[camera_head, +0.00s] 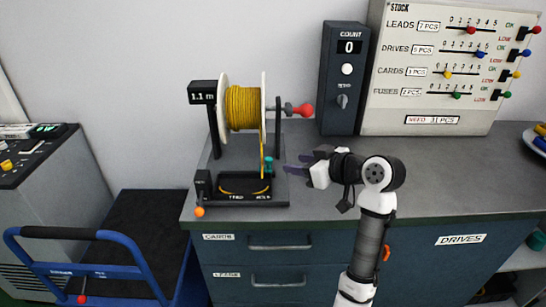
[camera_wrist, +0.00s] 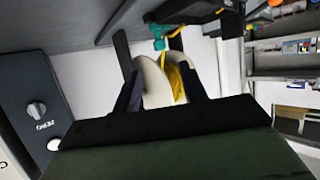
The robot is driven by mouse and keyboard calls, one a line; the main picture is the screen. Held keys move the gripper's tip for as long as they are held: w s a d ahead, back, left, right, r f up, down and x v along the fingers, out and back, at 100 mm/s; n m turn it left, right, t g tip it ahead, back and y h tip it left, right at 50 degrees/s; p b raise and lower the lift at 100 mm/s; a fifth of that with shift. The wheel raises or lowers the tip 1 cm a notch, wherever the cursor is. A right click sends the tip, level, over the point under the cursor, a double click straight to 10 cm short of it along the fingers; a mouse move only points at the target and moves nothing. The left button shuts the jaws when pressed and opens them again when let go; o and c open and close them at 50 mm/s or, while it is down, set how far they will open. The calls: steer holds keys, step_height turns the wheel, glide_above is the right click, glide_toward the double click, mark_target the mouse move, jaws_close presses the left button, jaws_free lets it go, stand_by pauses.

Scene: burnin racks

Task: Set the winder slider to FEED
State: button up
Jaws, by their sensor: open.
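The winder stands on the grey bench with a white-flanged spool (camera_head: 243,108) of yellow line and a 1.1 m display (camera_head: 203,92). A teal piece (camera_head: 268,165) sits at the right of its base, where the yellow line comes down; it also shows in the wrist view (camera_wrist: 158,40). The low black front block (camera_head: 240,188) bears small labels, the left one apparently FEED, the right one hard to read. An orange knob (camera_head: 199,211) sits at its left front corner. My gripper (camera_head: 292,164) is open and empty just right of the teal piece, pointing left.
A red crank knob (camera_head: 305,110) sticks out right of the spool. The COUNT box (camera_head: 345,75) and STOCK panel (camera_head: 430,70) stand behind. A blue cart (camera_head: 100,270) is at the left.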

mark_target(271, 160)
steer(key=p+x, duration=0.2)
steer(key=x, duration=0.7)
steer(key=shift+w+a, duration=0.25)
steer(key=shift+a, duration=0.1)
steer(key=shift+c, duration=0.2)
jaws_close()
